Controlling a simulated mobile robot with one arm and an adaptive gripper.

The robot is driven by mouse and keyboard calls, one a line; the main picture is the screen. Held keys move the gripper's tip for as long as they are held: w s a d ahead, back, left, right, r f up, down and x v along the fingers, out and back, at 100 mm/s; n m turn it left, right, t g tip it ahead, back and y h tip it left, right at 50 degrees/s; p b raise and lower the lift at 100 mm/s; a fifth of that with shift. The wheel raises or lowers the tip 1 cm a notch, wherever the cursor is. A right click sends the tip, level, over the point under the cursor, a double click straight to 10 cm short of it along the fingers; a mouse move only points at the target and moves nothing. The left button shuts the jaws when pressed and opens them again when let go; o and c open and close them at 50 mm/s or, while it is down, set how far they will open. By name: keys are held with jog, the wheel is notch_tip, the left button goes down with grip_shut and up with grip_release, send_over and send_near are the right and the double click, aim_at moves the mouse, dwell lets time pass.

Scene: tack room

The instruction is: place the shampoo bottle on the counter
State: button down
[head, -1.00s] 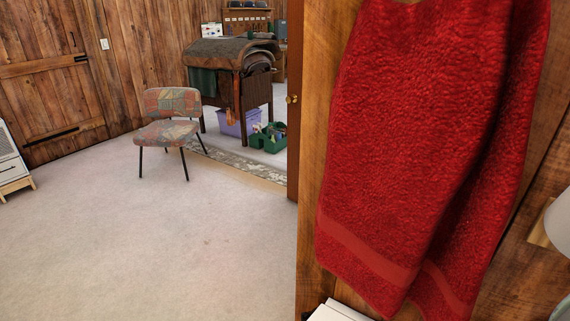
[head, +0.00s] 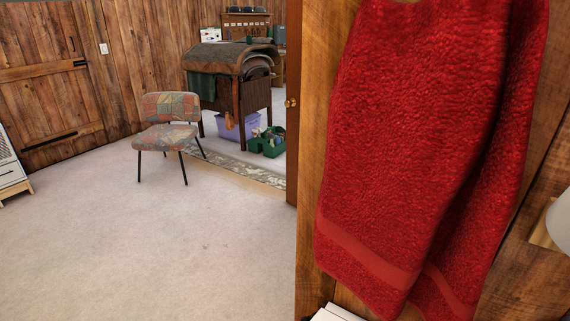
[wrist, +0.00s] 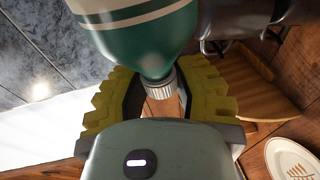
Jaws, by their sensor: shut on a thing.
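In the wrist view, my gripper (wrist: 160,98) with yellow ribbed finger pads is shut on the shampoo bottle (wrist: 150,40). The bottle is teal with a cream band and a grey ribbed cap, which lies between the fingers and points toward the gripper's body. The bottle's far end is cut off by the top of the frame. A bright white surface (wrist: 40,128) lies at the left of the wrist view; I cannot tell whether it is the counter. The head view shows neither gripper nor bottle.
A red towel (head: 420,140) hangs on the wooden wall close at the right. A patterned chair (head: 168,137) stands on open pale carpet (head: 150,240). Behind it are a saddle stand (head: 230,75), a purple bin (head: 238,125) and a green caddy (head: 268,142). A white plate (wrist: 290,160) shows in the wrist view.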

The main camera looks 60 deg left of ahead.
jog(key=shift+w+a+f, duration=0.1)
jog(key=shift+w+f, duration=0.1)
jog(key=shift+f, duration=0.2)
jog(key=c, duration=0.7)
grip_release()
jog(key=shift+c, duration=0.2)
jog(key=b+v, duration=0.2)
jog(key=v, duration=1)
jog(key=shift+s, duration=0.1)
